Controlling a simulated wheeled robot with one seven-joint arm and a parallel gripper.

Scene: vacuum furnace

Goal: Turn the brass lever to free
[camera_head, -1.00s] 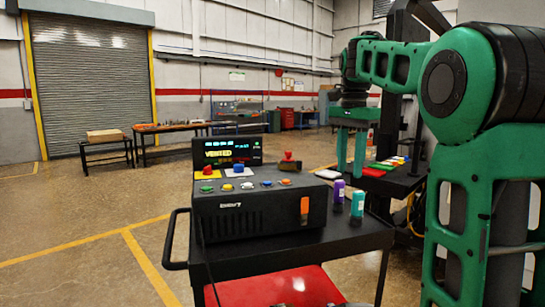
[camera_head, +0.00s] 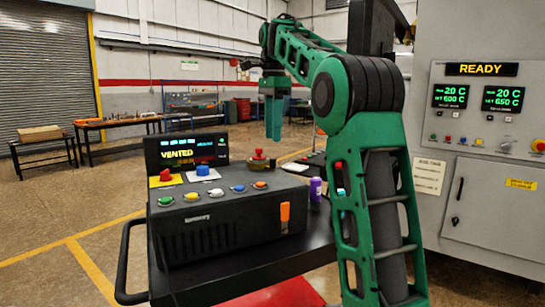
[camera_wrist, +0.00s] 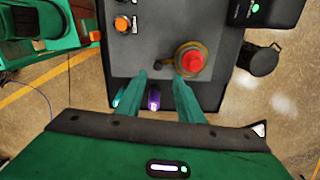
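The control console (camera_head: 230,226) stands on a black cart, its screen reading VENTED. A red knob (camera_head: 259,153) sits at its top right corner; in the wrist view the red knob (camera_wrist: 193,61) is ringed by a brass-coloured collar (camera_wrist: 179,68). A small dark piece lies left of the collar; I cannot tell if it is a lever's end. My gripper (camera_head: 273,138) points down, above and behind the console's right end. In the wrist view my gripper (camera_wrist: 160,77) is open and empty, the right finger overlapping the collar's near edge. Contact is not visible.
A purple bottle (camera_head: 315,190) stands right of the console; a teal bottle (camera_wrist: 128,96) is beside it. Several coloured buttons and an orange switch (camera_head: 285,217) are on the console. The furnace cabinet (camera_head: 492,205) reading READY stands at the right. Open floor lies left.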

